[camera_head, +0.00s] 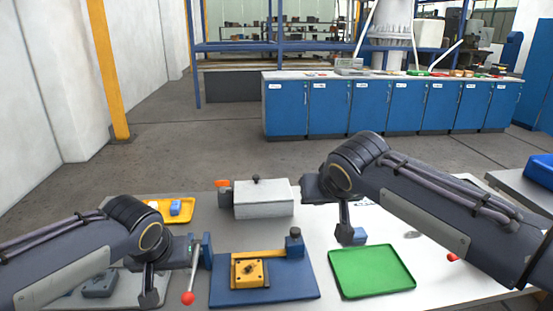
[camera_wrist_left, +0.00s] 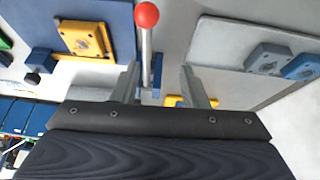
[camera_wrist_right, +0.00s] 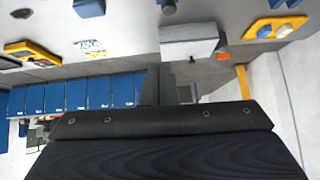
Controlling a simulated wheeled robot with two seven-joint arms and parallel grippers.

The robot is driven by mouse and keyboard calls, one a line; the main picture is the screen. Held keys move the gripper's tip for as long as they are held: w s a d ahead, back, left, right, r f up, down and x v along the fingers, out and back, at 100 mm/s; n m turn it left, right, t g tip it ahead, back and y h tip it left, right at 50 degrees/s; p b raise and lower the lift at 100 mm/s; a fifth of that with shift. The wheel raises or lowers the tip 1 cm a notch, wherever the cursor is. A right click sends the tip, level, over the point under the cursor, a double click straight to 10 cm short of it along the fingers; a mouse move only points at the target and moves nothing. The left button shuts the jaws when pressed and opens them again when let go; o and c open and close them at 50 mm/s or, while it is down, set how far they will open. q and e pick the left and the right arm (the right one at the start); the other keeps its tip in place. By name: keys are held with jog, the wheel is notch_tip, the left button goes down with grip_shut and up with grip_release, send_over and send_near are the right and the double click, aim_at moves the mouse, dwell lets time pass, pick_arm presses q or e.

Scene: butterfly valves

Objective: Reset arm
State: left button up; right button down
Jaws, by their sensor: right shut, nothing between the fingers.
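My left gripper (camera_head: 150,297) is low over the left part of the table. In the left wrist view its two fingers (camera_wrist_left: 160,80) are apart, and a metal lever with a red ball knob (camera_wrist_left: 147,15) shows between them in the picture. I cannot tell whether they touch it. The lever's red knob (camera_head: 187,298) also shows in the head view, left of a blue fixture plate (camera_head: 290,292) with a yellow valve block (camera_head: 248,273). My right gripper (camera_head: 346,236) points down above the table behind the green tray. In the right wrist view its fingers (camera_wrist_right: 164,75) are together and empty.
A green tray (camera_head: 370,272) lies right of the fixture. A grey box (camera_head: 263,202) stands behind it. A yellow tray (camera_head: 183,216) with small parts is at the back left. Blue cabinets (camera_head: 385,107) stand beyond. The table's right side is mostly bare.

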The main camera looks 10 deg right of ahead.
jog(key=s+d+f+g+y+p, duration=0.1)
jog(key=s+d+f, duration=0.15)
jog(key=s, duration=0.25)
jog(key=s+d+f+g, duration=0.1)
jog(key=s+d, duration=0.3)
jog(key=s, duration=0.1)
pick_arm(q)
jog(key=s+a+f+h+p, duration=0.1)
jog(key=s+a, duration=0.1)
jog(key=s, duration=0.9)
jog(key=s+a+f+n+h+p, duration=0.1)
jog(key=s+a+h, duration=0.1)
jog(key=s, duration=1)
jog(key=shift+s+a, duration=0.2)
jog(key=shift+a, duration=0.5)
pick_arm(e)
jog(key=s+f+y, duration=0.1)
jog(key=s+f, duration=0.4)
jog(key=s, duration=0.4)
jog(key=s+a+f+m+y, duration=0.1)
jog(key=s+f, duration=0.3)
jog(key=s, duration=0.5)
jog(key=shift+a+f+g+y, duration=0.3)
jog(key=shift+f+g, duration=0.1)
